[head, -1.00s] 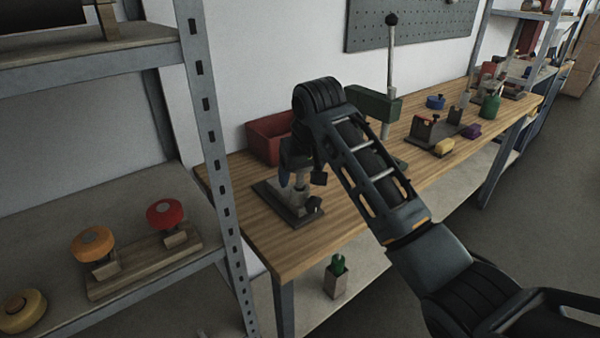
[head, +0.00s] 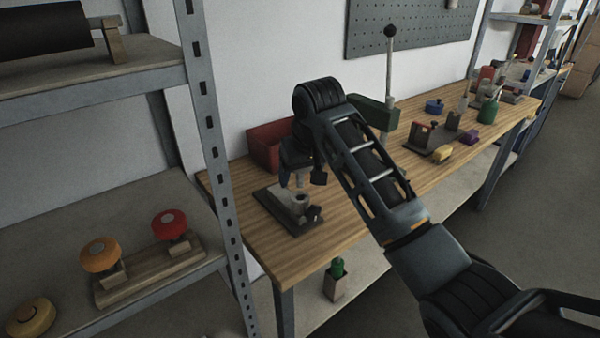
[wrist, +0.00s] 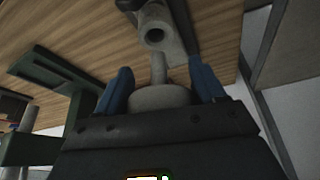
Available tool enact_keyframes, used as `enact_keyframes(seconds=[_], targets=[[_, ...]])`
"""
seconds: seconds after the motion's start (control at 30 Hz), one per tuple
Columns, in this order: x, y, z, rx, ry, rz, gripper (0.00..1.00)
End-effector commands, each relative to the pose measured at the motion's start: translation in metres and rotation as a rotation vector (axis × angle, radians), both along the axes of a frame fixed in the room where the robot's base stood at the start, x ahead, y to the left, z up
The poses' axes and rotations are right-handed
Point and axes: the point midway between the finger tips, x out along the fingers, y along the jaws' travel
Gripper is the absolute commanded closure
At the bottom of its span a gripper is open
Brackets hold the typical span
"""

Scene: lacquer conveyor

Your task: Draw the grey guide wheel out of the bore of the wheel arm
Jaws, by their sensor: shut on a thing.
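My gripper (wrist: 160,92) has blue fingers, shut on the grey guide wheel (wrist: 160,97), which shows between them in the wrist view. The wheel's thin stem (wrist: 158,68) points away from my gripper toward the wheel arm (wrist: 165,18). The dark opening of the bore (wrist: 154,36) is visible, and the stem's end looks clear of it. In the head view my gripper (head: 297,176) is above the wheel arm (head: 300,203), which stands on a dark plate on the bench. The wheel is mostly hidden there by my wrist.
A red bin (head: 266,146) stands behind on the wooden bench (head: 345,215). A green lever press (head: 375,112) is to the right, beyond my arm. A grey shelf post (head: 214,150) stands close on the left. Bare bench lies in front of the plate.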

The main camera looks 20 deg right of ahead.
Motion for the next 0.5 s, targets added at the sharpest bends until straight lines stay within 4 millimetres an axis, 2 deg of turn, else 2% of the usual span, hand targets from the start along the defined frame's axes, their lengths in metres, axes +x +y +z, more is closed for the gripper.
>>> enact_keyframes(seconds=[0.17,0.5], targets=[[0.0,0.0,0.002,0.0,-0.001,0.0,0.68],[0.0,0.0,0.021,0.0,-0.001,0.0,0.68]])
